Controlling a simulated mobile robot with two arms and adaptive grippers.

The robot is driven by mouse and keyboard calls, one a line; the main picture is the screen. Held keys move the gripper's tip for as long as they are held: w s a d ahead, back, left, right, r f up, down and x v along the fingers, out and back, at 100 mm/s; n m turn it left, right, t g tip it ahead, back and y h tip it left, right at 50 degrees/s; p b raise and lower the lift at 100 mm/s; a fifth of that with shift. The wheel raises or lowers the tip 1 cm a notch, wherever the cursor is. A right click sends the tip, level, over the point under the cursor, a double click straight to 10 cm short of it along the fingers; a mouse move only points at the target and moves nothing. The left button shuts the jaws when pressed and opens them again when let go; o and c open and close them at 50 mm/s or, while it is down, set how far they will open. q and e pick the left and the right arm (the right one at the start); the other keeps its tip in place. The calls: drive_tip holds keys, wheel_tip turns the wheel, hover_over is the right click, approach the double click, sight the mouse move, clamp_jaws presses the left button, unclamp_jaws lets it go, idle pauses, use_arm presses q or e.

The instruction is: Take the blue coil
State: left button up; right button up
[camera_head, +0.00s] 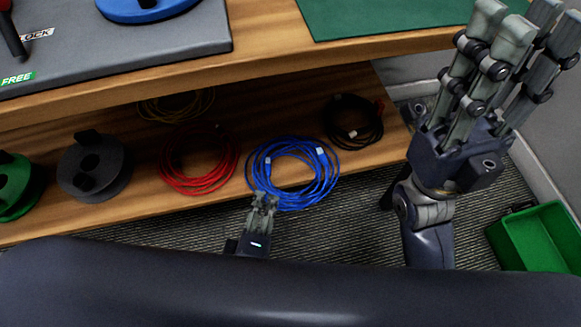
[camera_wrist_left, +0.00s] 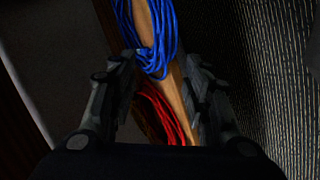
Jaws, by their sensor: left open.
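The blue coil (camera_head: 326,183) lies on the lower wooden shelf, with part of it over the front edge. My left gripper (camera_head: 265,198) is at the coil's front left edge. In the left wrist view the blue coil (camera_wrist_left: 161,40) shows beyond and between the open fingertips of my left gripper (camera_wrist_left: 160,72). The fingers are not closed on it; whether they touch it I cannot tell. My right gripper (camera_head: 515,45) is raised at the upper right, its fingers spread and empty, far from the coil.
A red coil (camera_head: 205,184) lies left of the blue one, a black coil (camera_head: 372,140) right of it, and a yellow coil (camera_head: 165,113) behind. A grey spool (camera_head: 115,180) and green spool (camera_head: 15,205) stand left. The upper tabletop (camera_head: 270,42) overhangs the shelf. A green bin (camera_head: 545,240) is at right.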

use_arm(q)
drive_tip(key=x, duration=0.2)
drive_tip(key=b+x, duration=0.1)
drive_tip(key=x, duration=0.1)
drive_tip(key=b+x, duration=0.1)
drive_tip(key=shift+w+d+f, duration=0.25)
drive_tip(key=shift+w, duration=0.05)
clamp_jaws()
